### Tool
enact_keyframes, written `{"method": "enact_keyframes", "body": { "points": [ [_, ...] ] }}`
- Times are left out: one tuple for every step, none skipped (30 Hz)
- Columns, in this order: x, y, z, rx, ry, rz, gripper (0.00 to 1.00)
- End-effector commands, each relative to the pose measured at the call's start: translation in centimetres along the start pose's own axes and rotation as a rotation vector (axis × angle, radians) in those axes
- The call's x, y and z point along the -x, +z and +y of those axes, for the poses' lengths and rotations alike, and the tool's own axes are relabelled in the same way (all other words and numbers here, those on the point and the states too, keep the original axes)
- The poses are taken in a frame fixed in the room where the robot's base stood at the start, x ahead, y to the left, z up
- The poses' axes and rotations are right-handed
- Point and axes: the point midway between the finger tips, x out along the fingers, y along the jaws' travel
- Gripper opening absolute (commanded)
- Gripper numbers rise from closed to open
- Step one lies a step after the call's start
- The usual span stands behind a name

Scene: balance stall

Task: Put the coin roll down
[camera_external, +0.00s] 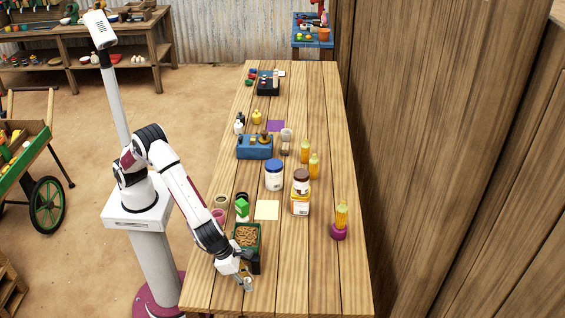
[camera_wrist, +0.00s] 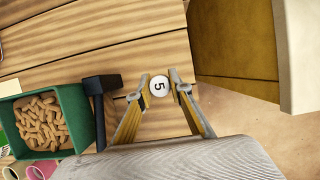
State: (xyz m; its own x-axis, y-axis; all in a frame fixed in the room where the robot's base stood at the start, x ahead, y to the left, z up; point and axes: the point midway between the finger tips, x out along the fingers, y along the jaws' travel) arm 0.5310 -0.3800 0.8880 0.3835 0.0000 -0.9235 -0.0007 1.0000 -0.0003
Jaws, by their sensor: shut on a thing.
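The coin roll (camera_wrist: 159,86) shows in the wrist view as a round white end marked with a 5. My gripper (camera_wrist: 160,88) is shut on it, with one finger on each side. In the external view my gripper (camera_external: 246,283) is low at the near left part of the wooden table, just in front of the green box. A small pale thing, likely the coin roll, shows at its fingertips. I cannot tell whether the roll touches the tabletop.
A green box (camera_wrist: 76,98) of peanut-like pieces stands close to my gripper, with a dark block-shaped thing (camera_wrist: 97,85) between them. Jars and bottles stand beyond. The table (camera_external: 310,290) is bare to the right of my gripper.

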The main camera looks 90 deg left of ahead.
Motion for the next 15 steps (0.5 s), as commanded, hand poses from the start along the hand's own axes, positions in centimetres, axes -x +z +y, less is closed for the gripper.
{"method": "enact_keyframes", "body": {
  "points": [
    [-0.2,-0.1,0.0,0.000,0.000,0.000,0.00],
    [-0.4,-0.2,0.0,-0.001,0.001,0.001,0.00],
    [-0.7,-0.3,0.0,0.000,0.001,0.001,0.00],
    [-0.9,-0.5,0.1,0.000,0.002,0.002,0.00],
    [-1.2,-0.6,0.1,0.000,0.002,0.003,0.00],
    [-1.6,-0.8,0.1,-0.001,0.002,0.003,0.00],
    [-1.9,-0.9,0.1,-0.001,0.002,0.002,0.00],
    [-2.2,-1.0,0.1,-0.001,0.002,0.002,0.00],
    [-2.6,-1.1,0.1,0.000,0.002,0.002,0.00],
    [-2.8,-1.2,0.1,0.000,0.002,0.002,0.00],
    [-3.0,-1.3,0.1,0.000,0.002,0.002,0.00],
    [-3.2,-1.4,0.0,-0.001,0.001,0.002,0.00],
    [-3.3,-1.4,0.0,-0.001,0.000,0.001,0.00],
    [-3.4,-1.4,0.0,-0.001,0.000,0.001,0.00],
    [-3.4,-1.4,0.0,0.000,0.000,0.000,0.00]
  ]
}}
